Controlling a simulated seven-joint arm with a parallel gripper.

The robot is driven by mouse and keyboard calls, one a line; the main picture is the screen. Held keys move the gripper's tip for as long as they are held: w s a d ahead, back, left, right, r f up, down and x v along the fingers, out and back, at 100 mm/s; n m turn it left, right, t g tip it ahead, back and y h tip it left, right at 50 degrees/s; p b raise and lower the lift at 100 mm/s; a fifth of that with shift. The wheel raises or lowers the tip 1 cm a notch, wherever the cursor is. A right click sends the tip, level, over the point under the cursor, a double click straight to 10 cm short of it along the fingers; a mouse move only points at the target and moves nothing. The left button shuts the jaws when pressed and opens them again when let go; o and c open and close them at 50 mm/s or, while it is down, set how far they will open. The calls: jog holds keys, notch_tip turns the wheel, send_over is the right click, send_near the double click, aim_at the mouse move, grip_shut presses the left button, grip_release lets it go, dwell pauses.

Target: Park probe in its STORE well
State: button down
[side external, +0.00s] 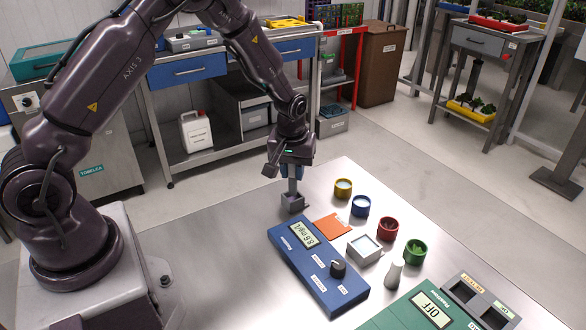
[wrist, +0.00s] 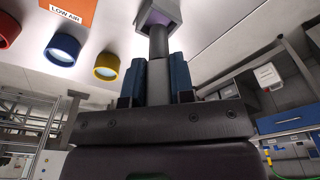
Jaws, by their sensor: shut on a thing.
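My gripper (side external: 291,172) is shut on the probe (side external: 292,187), a grey upright cylinder, above the back left of the steel table. In the wrist view the probe (wrist: 159,48) stands between the blue fingers of my gripper (wrist: 160,78). Its lower end is at the mouth of a small grey square well block (side external: 293,203), which also shows in the wrist view (wrist: 160,12). How deep the tip sits in it is not clear. I see no STORE label on this block. A blue meter (side external: 318,268) with a lit display and a black knob (side external: 338,269) lies in front.
An orange card (side external: 332,225) marked LOW AIR in the wrist view lies beside the meter. Yellow (side external: 343,188), blue (side external: 361,206), red (side external: 388,229) and green (side external: 415,251) pots, a square tray (side external: 365,248) and a small bottle (side external: 393,277) stand rightward. A green device (side external: 428,308) reads OFF.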

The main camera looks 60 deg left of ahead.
aim_at(293, 181)
jog(key=shift+f, duration=1.85)
jog(key=c, duration=0.9)
grip_release()
jog(key=shift+r, duration=0.1)
jog(key=shift+r, duration=3.65)
jog(key=shift+r, duration=4.5)
